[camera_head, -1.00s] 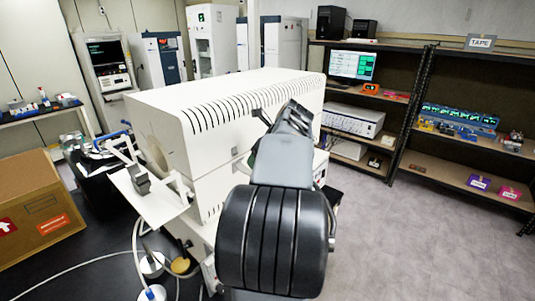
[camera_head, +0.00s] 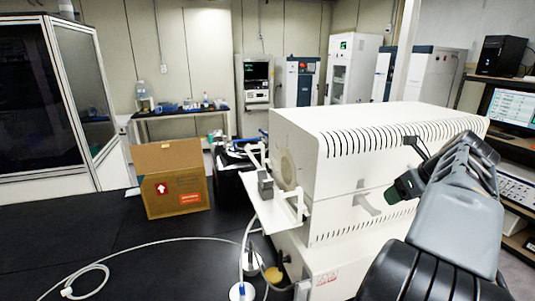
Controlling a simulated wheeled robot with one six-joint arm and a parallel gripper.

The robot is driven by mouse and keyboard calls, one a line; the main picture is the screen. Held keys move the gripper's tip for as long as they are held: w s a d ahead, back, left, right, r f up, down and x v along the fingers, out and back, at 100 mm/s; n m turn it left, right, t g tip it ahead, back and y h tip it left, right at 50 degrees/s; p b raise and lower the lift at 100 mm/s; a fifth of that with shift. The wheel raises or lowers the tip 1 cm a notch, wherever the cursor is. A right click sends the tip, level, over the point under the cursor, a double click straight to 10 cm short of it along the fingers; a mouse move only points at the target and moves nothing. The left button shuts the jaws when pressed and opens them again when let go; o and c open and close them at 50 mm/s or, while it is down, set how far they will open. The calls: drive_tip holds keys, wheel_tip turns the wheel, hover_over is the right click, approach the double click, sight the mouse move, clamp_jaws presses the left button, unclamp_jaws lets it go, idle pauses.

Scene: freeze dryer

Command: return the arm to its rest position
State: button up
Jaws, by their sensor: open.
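My arm (camera_head: 455,220) rises from the lower right of the head view, in front of the white freeze dryer (camera_head: 370,130). Its far end bends toward the machine's long side. My gripper (camera_head: 406,166) is at that end, small and dark and partly hidden by my own wrist links. It is open, and no object shows in it. It appears apart from the casing, and a grey shadow lies on the panel beside it.
A glass-sided cabinet (camera_head: 85,90) is at far left. A bench (camera_head: 180,115) stands behind. The shelf (camera_head: 515,145) is at right.

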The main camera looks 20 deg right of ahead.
wheel_tip(320, 180, down, 6)
drive_tip(key=s+n+g, duration=0.2)
drive_tip(key=n, duration=0.8)
drive_tip(key=a+f+n, duration=0.3)
drive_tip(key=a+n, duration=0.5)
drive_tip(key=a, duration=0.1)
drive_tip(key=w+a+f+n+b, duration=0.1)
drive_tip(key=a+f+n, duration=0.3)
drive_tip(key=a+n, duration=0.4)
drive_tip(key=a+f+n+b, duration=0.1)
drive_tip(key=a+f+n, duration=0.3)
drive_tip(key=a+n, duration=0.4)
drive_tip(key=a, duration=0.3)
drive_tip(key=shift+w+f+g+h, duration=0.2)
drive_tip(key=shift+w+g+h, duration=0.1)
drive_tip(key=shift+w, duration=0.05)
drive_tip(key=a+n, duration=0.2)
drive_tip(key=a, duration=0.1)
drive_tip(key=a+y, duration=0.1)
drive_tip(key=a, duration=0.1)
drive_tip(key=shift+s+a+r+n+b, duration=0.2)
drive_tip(key=shift+r+n+b, duration=0.1)
drive_tip(key=shift+n, duration=0.1)
